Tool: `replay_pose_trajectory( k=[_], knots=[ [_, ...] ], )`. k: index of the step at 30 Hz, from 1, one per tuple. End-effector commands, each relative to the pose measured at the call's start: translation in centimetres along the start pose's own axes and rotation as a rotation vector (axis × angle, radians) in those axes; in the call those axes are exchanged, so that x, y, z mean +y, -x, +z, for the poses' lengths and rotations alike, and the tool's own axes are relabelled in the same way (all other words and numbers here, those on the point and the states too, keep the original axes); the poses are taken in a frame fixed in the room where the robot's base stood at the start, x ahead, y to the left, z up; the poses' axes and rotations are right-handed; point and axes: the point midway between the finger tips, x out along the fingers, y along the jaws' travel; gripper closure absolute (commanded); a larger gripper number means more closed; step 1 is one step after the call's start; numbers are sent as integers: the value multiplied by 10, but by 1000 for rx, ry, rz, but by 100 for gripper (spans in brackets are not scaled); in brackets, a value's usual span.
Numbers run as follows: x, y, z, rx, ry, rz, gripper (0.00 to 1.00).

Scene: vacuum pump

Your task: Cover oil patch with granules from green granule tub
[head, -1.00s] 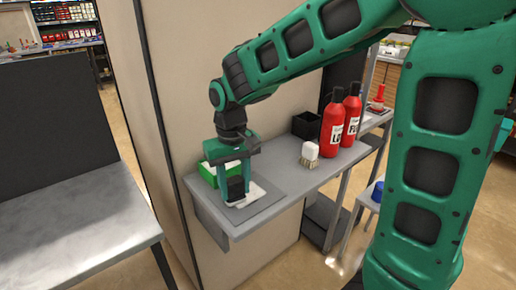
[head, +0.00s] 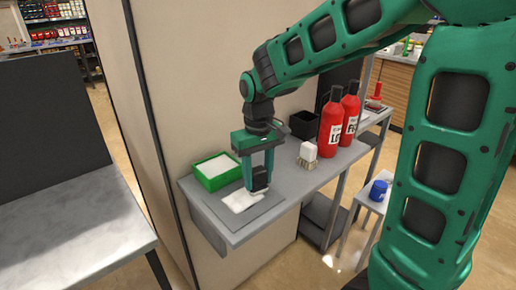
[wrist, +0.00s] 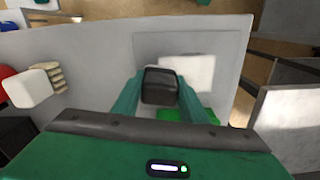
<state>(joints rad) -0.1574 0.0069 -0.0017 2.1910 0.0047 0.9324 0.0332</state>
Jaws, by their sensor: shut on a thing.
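The green granule tub (head: 216,171) stands at the left end of the grey shelf, filled with white granules (head: 213,165). In front of it a white, uneven patch (head: 238,201) lies on a darker grey mat; I see no dark oil. The white patch (wrist: 195,72) also shows in the wrist view, with a strip of the tub (wrist: 196,114) below it. My gripper (head: 258,178) is shut on a small black block-like thing (wrist: 160,86), held at the right end of the white patch. I cannot tell whether it touches the patch or whether it is a scoop.
Two red bottles (head: 331,128), a black box (head: 304,124) and a white-topped brush (head: 308,154) stand to the right on the shelf. A beige wall panel (head: 200,80) rises behind. A blue container (head: 378,190) sits on a lower stand. The shelf's front right is clear.

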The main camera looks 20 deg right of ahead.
Motion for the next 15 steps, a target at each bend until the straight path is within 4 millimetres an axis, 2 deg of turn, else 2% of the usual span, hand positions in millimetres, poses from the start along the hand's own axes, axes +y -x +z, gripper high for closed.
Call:
replay_pose_trajectory(
  k=[2,6,15],
  knots=[
    [5,0,0,0,3,0,79],
    [3,23,0,3,4,0,79],
    [3,49,0,3,4,0,79]
  ],
)
